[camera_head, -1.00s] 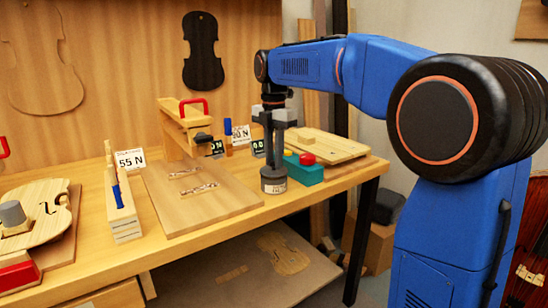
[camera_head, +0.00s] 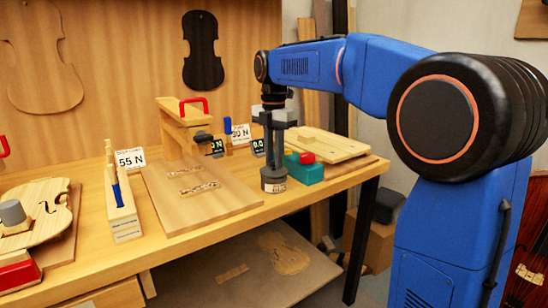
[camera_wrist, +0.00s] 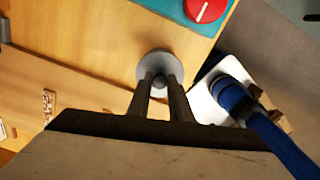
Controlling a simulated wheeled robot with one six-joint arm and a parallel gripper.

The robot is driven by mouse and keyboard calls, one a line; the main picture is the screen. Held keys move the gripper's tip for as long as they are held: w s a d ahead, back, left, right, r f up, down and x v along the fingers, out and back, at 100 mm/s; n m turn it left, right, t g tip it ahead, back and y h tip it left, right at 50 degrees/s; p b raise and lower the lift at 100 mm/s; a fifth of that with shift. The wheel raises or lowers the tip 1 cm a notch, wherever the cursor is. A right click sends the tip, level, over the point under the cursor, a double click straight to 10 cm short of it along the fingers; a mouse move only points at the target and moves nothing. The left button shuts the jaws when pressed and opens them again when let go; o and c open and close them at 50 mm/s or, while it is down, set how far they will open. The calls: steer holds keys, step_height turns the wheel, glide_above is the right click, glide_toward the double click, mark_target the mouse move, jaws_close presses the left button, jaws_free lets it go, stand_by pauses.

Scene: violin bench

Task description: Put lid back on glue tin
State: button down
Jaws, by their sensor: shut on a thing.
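The glue tin (camera_head: 273,182) is a dark grey cylinder with a pale label, upright near the front right edge of the bench. My gripper (camera_head: 272,160) points straight down directly above it. In the wrist view, my gripper (camera_wrist: 160,84) is shut on the knob of the round grey lid (camera_wrist: 146,66). The lid lies over the tin's top, and hides the tin's mouth. Whether the lid is seated or slightly above the rim cannot be told.
A teal block (camera_head: 308,174) with a red round part (camera_wrist: 205,8) stands close to the right of the tin. A pale wooden board (camera_head: 330,146) lies behind it. A flat brown board (camera_head: 205,197) lies to the left. The bench's front edge is close to the tin.

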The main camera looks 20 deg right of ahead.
steer(key=c, duration=1)
jaws_free()
steer(key=shift+c, duration=0.2)
steer(key=shift+r, duration=3.5)
jaws_close()
steer(key=shift+f, duration=2.95)
